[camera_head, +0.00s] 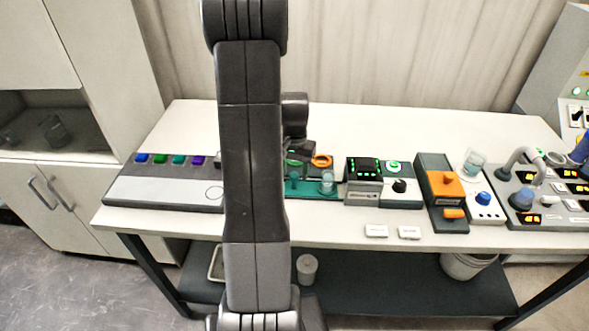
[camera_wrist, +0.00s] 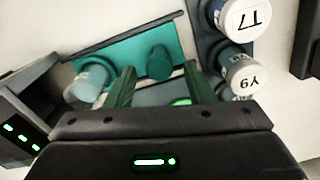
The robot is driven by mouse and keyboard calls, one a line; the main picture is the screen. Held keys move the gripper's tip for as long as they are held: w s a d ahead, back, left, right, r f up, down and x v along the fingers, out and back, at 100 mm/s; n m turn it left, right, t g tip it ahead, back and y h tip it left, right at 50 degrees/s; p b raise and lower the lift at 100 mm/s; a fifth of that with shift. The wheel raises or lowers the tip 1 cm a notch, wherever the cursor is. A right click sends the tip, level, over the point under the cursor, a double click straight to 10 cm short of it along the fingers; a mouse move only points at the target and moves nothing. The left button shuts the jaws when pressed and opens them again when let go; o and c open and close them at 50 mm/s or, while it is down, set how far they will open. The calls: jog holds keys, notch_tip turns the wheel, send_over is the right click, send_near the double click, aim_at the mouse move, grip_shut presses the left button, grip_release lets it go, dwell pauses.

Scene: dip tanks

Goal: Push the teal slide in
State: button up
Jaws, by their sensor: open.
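The teal slide (camera_wrist: 118,47) shows in the wrist view as a flat teal plate with a round teal knob (camera_wrist: 159,62) standing on it. My gripper (camera_wrist: 160,70) is open, and its two fingers appear on either side of the knob in the picture. I cannot tell whether they touch it. A glass beaker (camera_wrist: 88,80) stands at the left of the plate. In the head view the teal unit (camera_head: 305,188) is at the middle of the bench, partly hidden by my arm, with the beaker (camera_head: 327,181) on it.
In the wrist view, white-capped vials (camera_wrist: 243,15) stand in a dark rack at the right. A box with green lights (camera_head: 364,170) is just right of the teal unit in the head view. Further right is an orange slide unit (camera_head: 445,185). The bench's back strip is clear.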

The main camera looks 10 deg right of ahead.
aim_at(331, 172)
jog(key=shift+f, duration=0.35)
grip_shut()
jog(key=s+d, duration=0.1)
jog(key=d, duration=0.2)
jog(key=s+d+b, duration=0.1)
jog(key=d, duration=0.6)
jog(key=shift+s+b, duration=0.35)
jog(key=shift+s, duration=0.05)
jog(key=shift+a+r, duration=0.1)
jog(key=shift+c, duration=2.2)
grip_release()
jog(key=o, duration=0.4)
jog(key=shift+s+d, duration=0.1)
jog(key=shift+d, duration=0.15)
jog(key=shift+o, duration=0.2)
jog(key=shift+a, duration=0.1)
